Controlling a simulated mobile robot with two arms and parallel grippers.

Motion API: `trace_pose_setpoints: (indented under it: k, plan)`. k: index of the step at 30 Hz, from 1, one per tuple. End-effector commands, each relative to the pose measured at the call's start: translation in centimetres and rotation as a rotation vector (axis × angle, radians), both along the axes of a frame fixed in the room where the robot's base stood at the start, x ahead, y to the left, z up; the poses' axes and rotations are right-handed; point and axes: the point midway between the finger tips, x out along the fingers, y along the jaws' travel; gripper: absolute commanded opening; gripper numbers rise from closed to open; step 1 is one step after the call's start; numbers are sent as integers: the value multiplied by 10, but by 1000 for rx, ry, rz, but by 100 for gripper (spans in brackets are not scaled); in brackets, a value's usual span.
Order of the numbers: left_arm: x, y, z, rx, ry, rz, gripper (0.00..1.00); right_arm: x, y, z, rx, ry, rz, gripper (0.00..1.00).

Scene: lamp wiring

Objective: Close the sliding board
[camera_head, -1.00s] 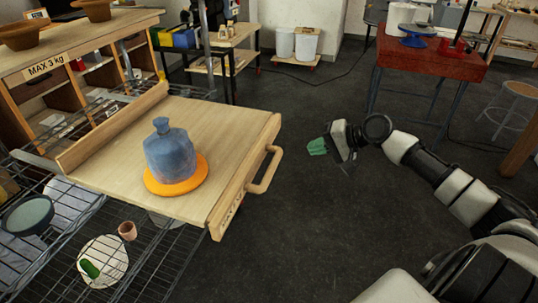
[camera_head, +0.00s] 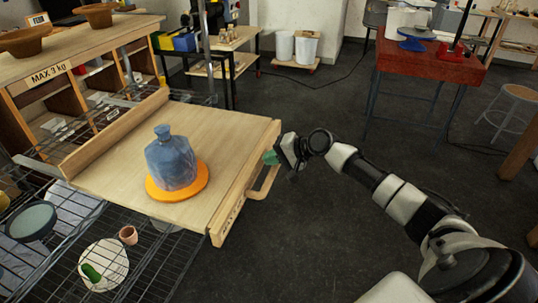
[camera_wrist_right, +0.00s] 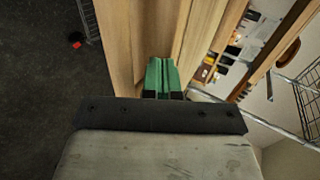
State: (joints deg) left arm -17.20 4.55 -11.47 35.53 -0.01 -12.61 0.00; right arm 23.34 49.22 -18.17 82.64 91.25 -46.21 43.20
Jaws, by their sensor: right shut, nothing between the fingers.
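The sliding board (camera_head: 222,130) is a pale wooden board pulled out from the wire shelving. Its front edge carries a wooden handle (camera_head: 266,184) on the right. A blue-grey bottle-shaped vase (camera_head: 171,160) stands upright on an orange disc (camera_head: 190,190) on the board. My right gripper (camera_head: 270,158), with green fingertips, is at the board's front edge, by the far end of the handle. In the right wrist view its green fingers (camera_wrist_right: 162,76) are together and empty, against or just in front of the wood; contact is unclear. My left gripper is out of view.
Wire shelves (camera_head: 165,262) below the board hold a white plate (camera_head: 104,262) and a small terracotta pot (camera_head: 128,235). A wooden shelf unit (camera_head: 60,58) with bowls stands behind left. A red table (camera_head: 430,62) stands far right.

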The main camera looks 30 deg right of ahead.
Motion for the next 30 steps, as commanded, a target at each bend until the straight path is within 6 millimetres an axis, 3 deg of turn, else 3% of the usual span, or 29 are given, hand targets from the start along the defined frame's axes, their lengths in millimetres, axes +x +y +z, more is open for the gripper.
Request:
trace_pose_setpoints:
  k: [19, 23, 30]
  plan:
    - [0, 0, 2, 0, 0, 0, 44, 11, 9, 1, 1, -2, 0, 0]
    - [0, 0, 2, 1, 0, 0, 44, 24, 19, 2, 2, -3, 1, 0]
    - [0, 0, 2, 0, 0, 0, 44, 64, 51, 2, 5, -5, 2, 0]
